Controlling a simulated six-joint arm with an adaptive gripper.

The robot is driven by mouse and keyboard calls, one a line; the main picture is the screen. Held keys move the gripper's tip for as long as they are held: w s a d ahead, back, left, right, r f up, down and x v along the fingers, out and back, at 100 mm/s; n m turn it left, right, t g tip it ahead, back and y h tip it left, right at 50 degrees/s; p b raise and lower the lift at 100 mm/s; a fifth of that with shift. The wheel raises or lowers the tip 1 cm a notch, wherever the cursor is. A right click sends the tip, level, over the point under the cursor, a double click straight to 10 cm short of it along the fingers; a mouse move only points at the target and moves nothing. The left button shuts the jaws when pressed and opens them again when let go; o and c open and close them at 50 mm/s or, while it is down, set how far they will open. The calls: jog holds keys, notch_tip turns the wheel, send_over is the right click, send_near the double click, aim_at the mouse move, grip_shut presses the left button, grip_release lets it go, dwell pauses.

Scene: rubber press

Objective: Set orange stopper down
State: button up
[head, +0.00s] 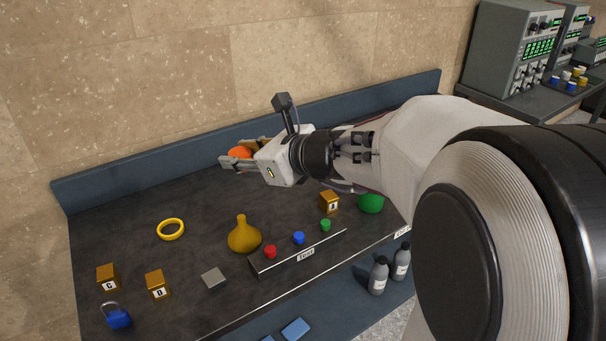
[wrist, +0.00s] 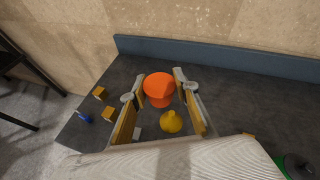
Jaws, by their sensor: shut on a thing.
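The orange stopper (head: 240,152) is between the fingers of my gripper (head: 236,156), which is shut on it above the back part of the dark bench. In the wrist view the stopper (wrist: 160,86) shows its wide orange top and narrower lower part between the fingertips (wrist: 160,92). The fingers hide part of it in the head view. I cannot tell its exact height above the bench.
An amber flask (head: 243,236) stands in front, beside the test rack (head: 300,252) with red, blue and green pieces. A yellow ring (head: 171,229), lettered blocks (head: 157,284), a grey square (head: 213,278) and a blue padlock (head: 118,316) lie left. The back left bench looks clear.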

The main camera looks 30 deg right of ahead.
jog(key=w+d+m+g+h, duration=0.3)
jog(key=w+d+m+h, duration=0.5)
jog(key=w+d, duration=0.3)
jog(key=w+d+m+g+h, duration=0.4)
jog(key=w+d+m+h, duration=0.4)
jog(key=d, duration=1.1)
jog(key=w, duration=0.2)
jog(key=shift+w+d+m, duration=0.35)
jog(key=shift+m, duration=0.05)
notch_tip(320, 180, down, 18)
jog(key=shift+f, duration=0.15)
dwell(0.4)
jog(key=shift+f, duration=3.1)
